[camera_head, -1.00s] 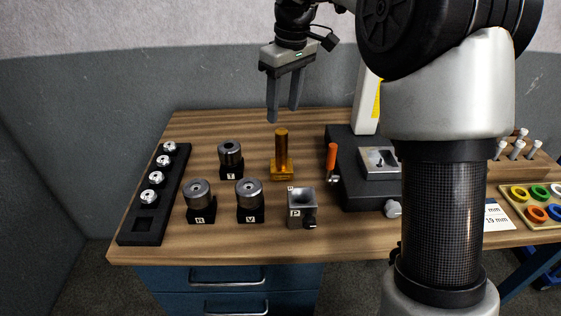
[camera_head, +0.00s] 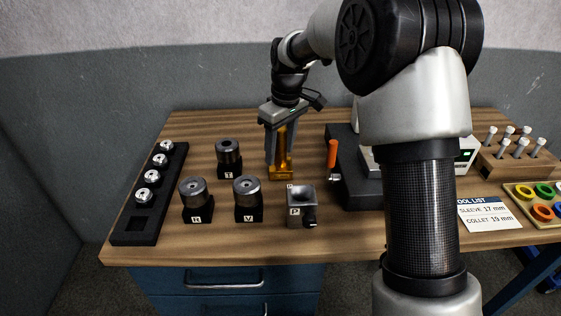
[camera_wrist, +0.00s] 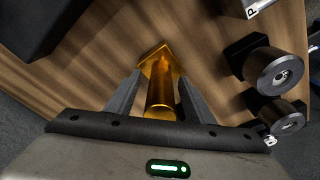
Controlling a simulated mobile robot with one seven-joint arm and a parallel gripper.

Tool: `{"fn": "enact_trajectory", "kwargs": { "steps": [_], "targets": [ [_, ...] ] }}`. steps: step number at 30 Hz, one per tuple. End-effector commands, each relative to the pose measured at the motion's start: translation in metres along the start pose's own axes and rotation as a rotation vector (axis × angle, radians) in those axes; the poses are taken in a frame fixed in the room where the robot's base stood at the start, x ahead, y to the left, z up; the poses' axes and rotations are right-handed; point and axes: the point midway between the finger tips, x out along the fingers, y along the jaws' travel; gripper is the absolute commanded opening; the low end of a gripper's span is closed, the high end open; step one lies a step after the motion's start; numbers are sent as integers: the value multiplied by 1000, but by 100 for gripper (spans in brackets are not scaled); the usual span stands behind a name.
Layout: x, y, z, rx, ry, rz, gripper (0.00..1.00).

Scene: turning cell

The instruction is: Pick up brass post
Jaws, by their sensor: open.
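The brass post (camera_head: 282,152) stands upright on its square brass base on the wooden bench, in the middle of the head view. My gripper (camera_head: 281,160) has come down over it, with one finger on either side of the post's shaft. In the wrist view the post (camera_wrist: 161,92) runs between the two fingers of my gripper (camera_wrist: 158,88), its square base beyond the fingertips. The fingers are open; a gap shows beside the post, at least on its left. The post's top is partly hidden by my gripper in the head view.
Dark holders T (camera_head: 228,158), R (camera_head: 196,200) and V (camera_head: 247,199) stand to the left, block P (camera_head: 300,206) in front. An orange-handled tool (camera_head: 332,156) is close on the right. A black rack (camera_head: 137,232) lies at the far left, and a tool list card (camera_head: 488,214) at right.

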Motion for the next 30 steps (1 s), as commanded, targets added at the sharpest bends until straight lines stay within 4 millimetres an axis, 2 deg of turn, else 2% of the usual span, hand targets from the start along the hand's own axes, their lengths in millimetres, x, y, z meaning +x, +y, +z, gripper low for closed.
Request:
{"fn": "enact_trajectory", "kwargs": {
  "steps": [1,3,9,11,18,30],
  "targets": [
    [9,-1,0,-1,-2,-2,48],
    [13,-1,0,-1,0,-1,48],
    [13,-1,0,-1,1,0,48],
    [13,-1,0,-1,1,0,40],
    [13,-1,0,-1,0,0,0],
    [13,-1,0,-1,0,0,0]
  ]
}}
